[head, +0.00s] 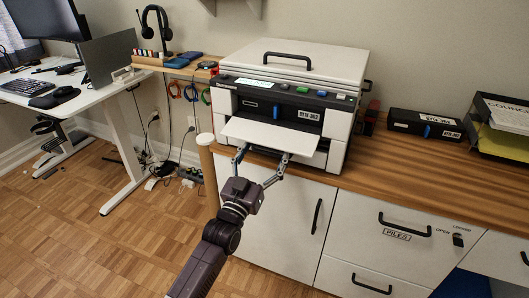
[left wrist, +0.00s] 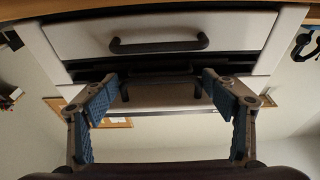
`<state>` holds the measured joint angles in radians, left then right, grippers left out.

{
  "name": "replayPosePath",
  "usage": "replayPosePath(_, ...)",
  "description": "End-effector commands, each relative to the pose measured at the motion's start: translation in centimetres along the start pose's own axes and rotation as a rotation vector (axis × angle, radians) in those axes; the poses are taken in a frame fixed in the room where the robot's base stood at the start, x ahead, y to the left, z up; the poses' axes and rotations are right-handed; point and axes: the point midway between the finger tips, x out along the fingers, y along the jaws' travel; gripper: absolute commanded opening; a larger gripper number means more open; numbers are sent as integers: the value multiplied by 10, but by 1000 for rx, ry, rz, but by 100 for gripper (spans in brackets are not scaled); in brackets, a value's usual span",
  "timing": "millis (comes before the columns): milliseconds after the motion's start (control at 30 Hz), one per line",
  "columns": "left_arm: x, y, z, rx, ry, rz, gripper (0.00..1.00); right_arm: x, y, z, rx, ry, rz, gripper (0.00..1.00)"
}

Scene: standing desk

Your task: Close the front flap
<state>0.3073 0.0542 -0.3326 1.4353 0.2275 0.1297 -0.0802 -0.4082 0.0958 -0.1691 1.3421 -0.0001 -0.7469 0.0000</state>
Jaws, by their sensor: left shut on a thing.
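The white front flap (head: 272,135) of the printer (head: 287,95) is folded down and juts out from its front, about level. My left gripper (head: 262,163) is at the flap's front edge, its two fingers spread wide and reaching from below. In the left wrist view its blue-padded fingers (left wrist: 160,82) stand on both sides of a dark handle-like part at the pale flap (left wrist: 160,103). The gripper is shut on the flap; the exact contact is hard to see. My right gripper is not in view.
The printer stands on a wooden counter (head: 400,175) above white cabinets. A dark box (head: 425,124) and a paper tray (head: 505,128) are to its right. A shelf with a headset (head: 157,28) and a white desk (head: 85,85) are at left.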

Motion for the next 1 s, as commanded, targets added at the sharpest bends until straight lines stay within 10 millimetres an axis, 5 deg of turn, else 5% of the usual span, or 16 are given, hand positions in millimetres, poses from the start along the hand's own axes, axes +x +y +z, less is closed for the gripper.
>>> replayPosePath(67,1,2,-3,0,5,2,34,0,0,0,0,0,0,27)
replayPosePath(100,1,2,-3,0,5,2,79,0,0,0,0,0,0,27)
replayPosePath(167,1,2,-3,0,5,2,85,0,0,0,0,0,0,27)
replayPosePath(567,-7,0,0,0,0,1,85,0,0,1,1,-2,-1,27)
replayPosePath(1000,-87,1,0,0,0,2,85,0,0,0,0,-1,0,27)
